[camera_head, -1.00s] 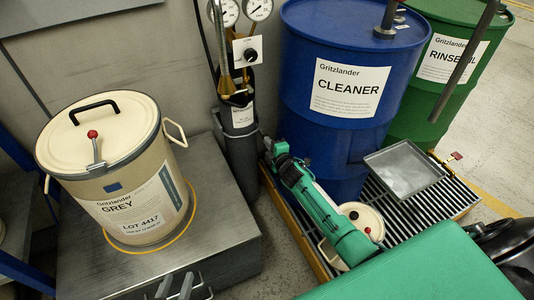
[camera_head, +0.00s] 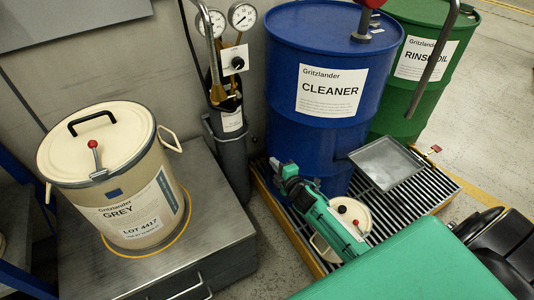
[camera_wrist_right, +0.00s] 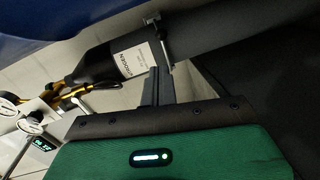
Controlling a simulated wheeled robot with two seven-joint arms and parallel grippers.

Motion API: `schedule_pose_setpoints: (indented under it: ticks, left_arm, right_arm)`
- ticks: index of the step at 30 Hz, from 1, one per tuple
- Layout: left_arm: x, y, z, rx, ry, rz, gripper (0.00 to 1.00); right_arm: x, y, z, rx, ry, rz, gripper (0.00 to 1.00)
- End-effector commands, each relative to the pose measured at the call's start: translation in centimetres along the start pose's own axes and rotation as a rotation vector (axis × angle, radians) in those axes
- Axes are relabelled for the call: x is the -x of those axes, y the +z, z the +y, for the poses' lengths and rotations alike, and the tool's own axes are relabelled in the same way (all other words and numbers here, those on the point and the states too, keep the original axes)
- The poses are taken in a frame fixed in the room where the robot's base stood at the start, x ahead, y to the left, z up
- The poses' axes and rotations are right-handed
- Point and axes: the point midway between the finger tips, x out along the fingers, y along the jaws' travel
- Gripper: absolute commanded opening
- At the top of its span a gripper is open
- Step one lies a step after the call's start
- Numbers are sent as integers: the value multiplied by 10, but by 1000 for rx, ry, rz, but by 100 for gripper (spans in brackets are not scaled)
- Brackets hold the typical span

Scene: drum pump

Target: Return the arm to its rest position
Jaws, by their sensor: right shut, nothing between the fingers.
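My right arm is green and reaches up and left from the bottom centre of the head view. Its grey gripper (camera_head: 278,164) is over the left edge of the slatted platform, in front of the blue drum. In the right wrist view, the dark fingers (camera_wrist_right: 155,88) are together and empty. They appear in front of the dark gas cylinder (camera_wrist_right: 105,64); whether they touch it cannot be told. My left gripper is not in view.
A cream GREY pail (camera_head: 150,205) stands on a metal cabinet (camera_head: 225,250) at left.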

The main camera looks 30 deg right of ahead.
Motion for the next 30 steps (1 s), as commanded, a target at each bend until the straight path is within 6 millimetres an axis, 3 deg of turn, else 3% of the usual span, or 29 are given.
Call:
schedule_pose_setpoints:
  ticks: [7,11,14,21,30]
  left_arm:
    - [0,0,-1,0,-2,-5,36]
    - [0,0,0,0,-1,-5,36]
    - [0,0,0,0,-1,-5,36]
    - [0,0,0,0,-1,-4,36]
    - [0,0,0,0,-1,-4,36]
  right_arm:
    - [4,-1,0,-7,-2,-1,0]
    - [22,-15,-8,-103,-34,-19,0]
    - [54,-39,-18,-274,-94,-52,0]
    - [160,-110,-33,-792,-323,-169,0]
    - [242,-161,-27,-1130,-522,-265,0]
